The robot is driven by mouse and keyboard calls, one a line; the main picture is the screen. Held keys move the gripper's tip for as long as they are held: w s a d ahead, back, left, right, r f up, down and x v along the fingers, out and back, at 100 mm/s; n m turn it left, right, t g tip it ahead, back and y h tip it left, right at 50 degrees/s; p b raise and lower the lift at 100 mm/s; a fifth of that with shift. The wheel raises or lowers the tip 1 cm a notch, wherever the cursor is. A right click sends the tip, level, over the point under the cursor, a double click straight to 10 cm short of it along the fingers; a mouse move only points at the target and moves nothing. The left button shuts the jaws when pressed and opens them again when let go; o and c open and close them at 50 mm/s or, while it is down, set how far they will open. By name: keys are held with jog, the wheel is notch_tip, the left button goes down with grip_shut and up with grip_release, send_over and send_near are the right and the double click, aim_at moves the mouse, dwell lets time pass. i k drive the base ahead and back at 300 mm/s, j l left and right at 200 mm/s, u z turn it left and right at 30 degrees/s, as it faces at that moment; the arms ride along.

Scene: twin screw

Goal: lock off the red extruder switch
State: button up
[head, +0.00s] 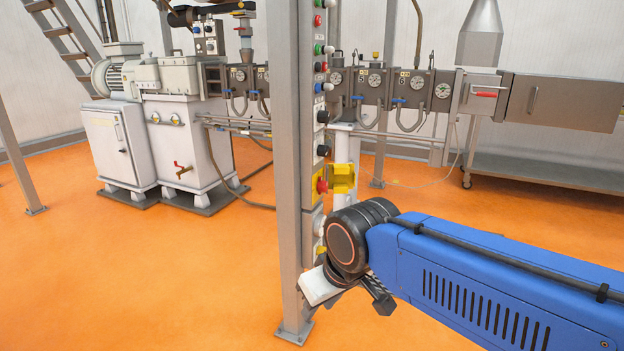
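A red switch knob (321,186) sits on a yellow plate low on the narrow control panel fixed to the grey post. A yellow hinged cover or box (343,178) juts out to the right beside the knob, and the knob is left exposed. My gripper (348,292) is below the switch, near the foot of the panel, apart from the knob. It is partly hidden by my black wrist joint. A pale block and a dark finger-like part show beneath the wrist. I cannot tell whether the gripper is open or holds anything.
The grey post (287,150) stands directly left of the panel. More buttons and knobs (320,65) line the panel above the switch. The extruder barrel (400,88) with gauges and hoses runs behind. A motor and gearbox unit (170,110) stands left. The orange floor is open in front.

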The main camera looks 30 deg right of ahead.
aim_at(322, 185)
jog(key=i+u, duration=0.3)
jog(key=i, duration=2.9)
jog(key=i+z, duration=0.15)
jog(key=i, duration=0.3)
jog(key=i+j+z, duration=0.2)
jog(key=i, duration=0.25)
jog(key=i+j+z, duration=0.15)
jog(key=i, duration=0.3)
jog(key=z, duration=5.7)
jog(key=i+l+z, duration=0.15)
jog(key=i, duration=0.75)
jog(key=i+l+z, duration=0.2)
jog(key=i, duration=0.7)
